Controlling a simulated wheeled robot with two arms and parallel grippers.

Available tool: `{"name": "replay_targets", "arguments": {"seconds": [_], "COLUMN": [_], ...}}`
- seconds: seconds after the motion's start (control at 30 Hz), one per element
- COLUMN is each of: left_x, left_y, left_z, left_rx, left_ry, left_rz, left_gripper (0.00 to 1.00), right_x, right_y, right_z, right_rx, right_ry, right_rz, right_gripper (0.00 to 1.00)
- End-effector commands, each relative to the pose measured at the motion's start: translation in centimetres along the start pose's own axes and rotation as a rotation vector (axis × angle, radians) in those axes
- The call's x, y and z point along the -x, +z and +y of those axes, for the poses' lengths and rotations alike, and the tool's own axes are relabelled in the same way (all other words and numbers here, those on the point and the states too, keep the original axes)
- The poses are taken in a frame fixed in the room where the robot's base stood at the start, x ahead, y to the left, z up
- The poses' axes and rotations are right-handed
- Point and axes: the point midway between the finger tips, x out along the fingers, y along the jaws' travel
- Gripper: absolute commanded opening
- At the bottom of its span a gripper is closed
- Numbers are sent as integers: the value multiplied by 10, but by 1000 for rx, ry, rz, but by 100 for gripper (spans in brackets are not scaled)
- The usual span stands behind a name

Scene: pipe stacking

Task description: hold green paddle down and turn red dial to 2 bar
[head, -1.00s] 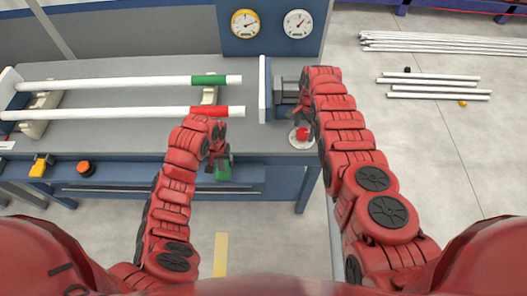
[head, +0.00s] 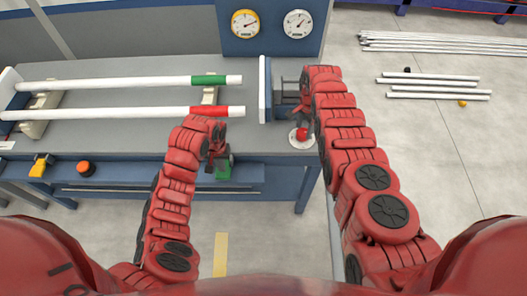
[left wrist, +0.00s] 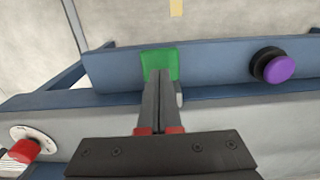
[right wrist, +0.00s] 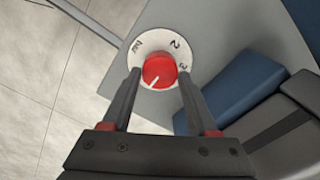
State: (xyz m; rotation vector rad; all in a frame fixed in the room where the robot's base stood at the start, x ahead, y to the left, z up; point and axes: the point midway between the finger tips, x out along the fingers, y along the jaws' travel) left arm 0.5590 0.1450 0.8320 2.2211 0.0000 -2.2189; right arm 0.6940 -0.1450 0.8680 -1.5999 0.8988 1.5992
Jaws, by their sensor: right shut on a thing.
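The green paddle (head: 223,173) is on the bench's front face; it also shows in the left wrist view (left wrist: 159,63). My left gripper (left wrist: 159,72) has its fingers together, with the tips over the paddle and nothing visible between them. I cannot tell how far the paddle is pressed. The red dial (right wrist: 159,71) sits on a white round scale (right wrist: 178,45) at the bench's right corner. My right gripper (right wrist: 158,78) is shut on the dial, one finger on each side. The dial's white line points to the lower left in the right wrist view, away from the 2.
Two white pipes with green (head: 209,81) and red (head: 215,111) bands lie on supports on the bench. Two gauges (head: 245,24) (head: 298,24) are on the panel behind. A purple button (left wrist: 279,68) is near the paddle, and an orange button (head: 86,168) is further left.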

Motion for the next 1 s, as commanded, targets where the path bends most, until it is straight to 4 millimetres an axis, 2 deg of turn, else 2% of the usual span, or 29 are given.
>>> {"name": "replay_targets", "arguments": {"seconds": [0.17,0.83,1.0], "left_x": [-4,-38,-37], "left_y": [0,0,0], "left_z": [0,0,0], "left_rx": [1,1,1], "left_ry": [1,1,2], "left_rz": [-2,-3,-1], "left_gripper": [0,0,0], "right_x": [0,0,0], "right_y": [0,1,1], "right_z": [0,0,0], "right_rx": [1,1,1], "right_ry": [-1,-1,-1], "right_rz": [0,-1,-1], "right_gripper": [15,15,15]}}
